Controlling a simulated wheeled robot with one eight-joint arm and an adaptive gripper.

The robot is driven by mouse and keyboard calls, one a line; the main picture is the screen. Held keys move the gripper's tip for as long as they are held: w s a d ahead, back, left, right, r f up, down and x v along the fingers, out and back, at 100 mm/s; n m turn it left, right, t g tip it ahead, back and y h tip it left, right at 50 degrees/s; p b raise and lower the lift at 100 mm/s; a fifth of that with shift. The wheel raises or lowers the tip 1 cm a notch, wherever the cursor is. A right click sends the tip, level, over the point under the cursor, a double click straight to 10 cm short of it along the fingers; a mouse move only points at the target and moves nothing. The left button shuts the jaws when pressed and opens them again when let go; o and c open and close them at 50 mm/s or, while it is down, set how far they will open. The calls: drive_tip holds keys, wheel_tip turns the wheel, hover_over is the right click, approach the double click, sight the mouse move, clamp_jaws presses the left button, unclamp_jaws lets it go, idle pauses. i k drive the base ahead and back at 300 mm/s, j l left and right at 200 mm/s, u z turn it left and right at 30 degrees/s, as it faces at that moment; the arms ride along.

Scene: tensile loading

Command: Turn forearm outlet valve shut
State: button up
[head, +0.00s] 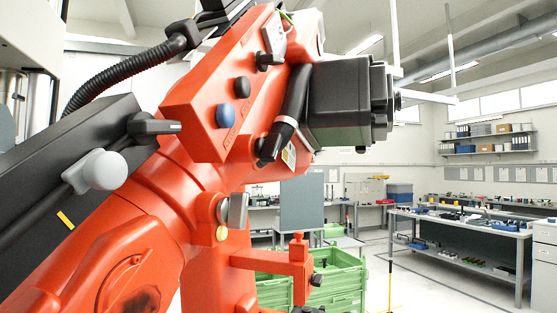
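A large orange industrial arm (125,240) fills the left and middle of the head view. Its forearm carries an orange box (194,110) with a black knob (242,87) and a blue knob (225,115). A black lever (155,126) points right, just left of this box. A black, light-banded handle (275,142) slants down at the box's right. A small black lever (269,60) sits by a grey fitting (273,34) above. No label tells me which one is the outlet valve. My gripper is not in view.
A dark grey motor-like housing (340,105) juts right from the orange arm. A ribbed black hose (125,72) arches at upper left. Green crates (338,278) stand below, behind an orange bracket (270,261). A workbench (465,232) stands at right; the floor before it looks open.

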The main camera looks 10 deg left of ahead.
sight(232, 211)
drive_tip(key=j+u, duration=0.15)
drive_tip(key=u, duration=0.2)
drive_tip(key=k+j+u, duration=0.1)
drive_tip(key=u, duration=0.25)
drive_tip(key=j+u, duration=0.35)
drive_tip(key=k+l, duration=0.1)
drive_tip(key=l, duration=0.25)
drive_tip(key=k+l, duration=0.15)
drive_tip(key=l, duration=0.2)
drive_tip(key=k+l, duration=0.1)
drive_tip(key=l, duration=0.25)
drive_tip(key=k+l, duration=0.1)
drive_tip(key=l, duration=0.25)
drive_tip(key=u, duration=0.05)
